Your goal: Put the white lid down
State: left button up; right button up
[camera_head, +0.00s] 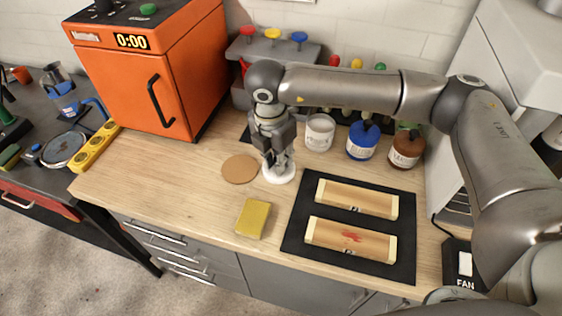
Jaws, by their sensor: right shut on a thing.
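My right gripper (277,160) points down over the wooden counter and is shut on the white lid (280,176). The lid is a flat white disc, partly hidden by the fingers. It is at or just above the counter top; I cannot tell whether it touches. It lies just right of a round cork coaster (240,169) and left of the white jar (320,131). The white jar stands upright with no lid on it. My left gripper is not in view.
A blue jar (362,142) and a brown jar (406,149) stand right of the white jar. A black mat (295,231) with two wooden blocks lies in front. A yellow sponge (253,219) lies near the front edge. An orange oven (150,80) stands at back left.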

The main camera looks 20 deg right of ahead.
jog(key=shift+w+d+f, duration=0.15)
jog(key=shift+f, duration=0.1)
jog(key=f+p, duration=0.1)
jog(key=f, duration=0.2)
jog(key=shift+w+d+p, duration=0.15)
jog(key=shift+d+p, duration=0.2)
jog(key=shift+p, duration=0.05)
jog(key=shift+f, duration=0.6)
jog(key=o, duration=0.9)
